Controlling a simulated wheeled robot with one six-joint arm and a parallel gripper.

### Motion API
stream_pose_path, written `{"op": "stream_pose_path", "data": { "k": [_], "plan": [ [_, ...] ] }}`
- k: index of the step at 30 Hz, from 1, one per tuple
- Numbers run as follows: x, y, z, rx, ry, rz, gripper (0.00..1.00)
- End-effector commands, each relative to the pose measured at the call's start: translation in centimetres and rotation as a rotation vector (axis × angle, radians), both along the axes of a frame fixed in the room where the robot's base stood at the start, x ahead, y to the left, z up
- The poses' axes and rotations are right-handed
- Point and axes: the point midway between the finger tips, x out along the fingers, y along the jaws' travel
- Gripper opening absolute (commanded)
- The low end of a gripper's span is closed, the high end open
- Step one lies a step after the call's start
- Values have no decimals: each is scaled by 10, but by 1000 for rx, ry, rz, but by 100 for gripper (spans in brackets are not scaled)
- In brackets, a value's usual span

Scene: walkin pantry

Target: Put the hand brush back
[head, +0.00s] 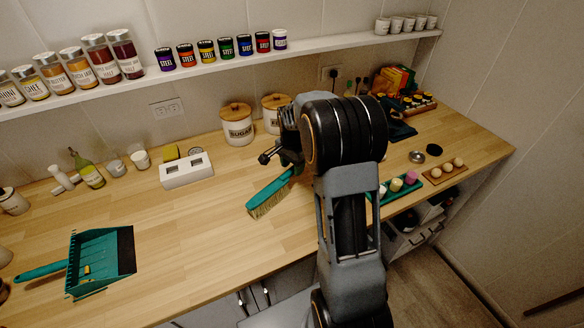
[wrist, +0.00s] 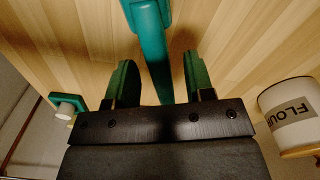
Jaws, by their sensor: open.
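The hand brush (head: 270,196) is teal with pale bristles and lies on the wooden counter. Its bristle end points to the lower left in the head view, and its handle end is hidden behind my arm. My gripper (head: 287,158) is at the handle side. In the wrist view my gripper (wrist: 160,78) is open, with its green fingers on either side of the teal brush handle (wrist: 152,50); a gap shows on each side. The teal dustpan (head: 102,256) lies on the counter at the left, with its handle to the left.
A white socket block (head: 187,171) and the sugar canister (head: 237,124) stand behind the brush. A flour canister (wrist: 290,112) is at the right in the wrist view. Counter between dustpan and brush is clear.

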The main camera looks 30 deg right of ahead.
Motion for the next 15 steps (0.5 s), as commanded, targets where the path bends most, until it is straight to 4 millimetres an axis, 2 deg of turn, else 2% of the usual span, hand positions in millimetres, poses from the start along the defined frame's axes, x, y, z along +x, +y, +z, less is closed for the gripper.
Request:
{"op": "stream_pose_path", "data": {
  "k": [9, 15],
  "plan": [
    [1, 1, 64, -2, -6, 0, 48],
    [0, 2, 94, -1, -5, 1, 48]
  ]
}}
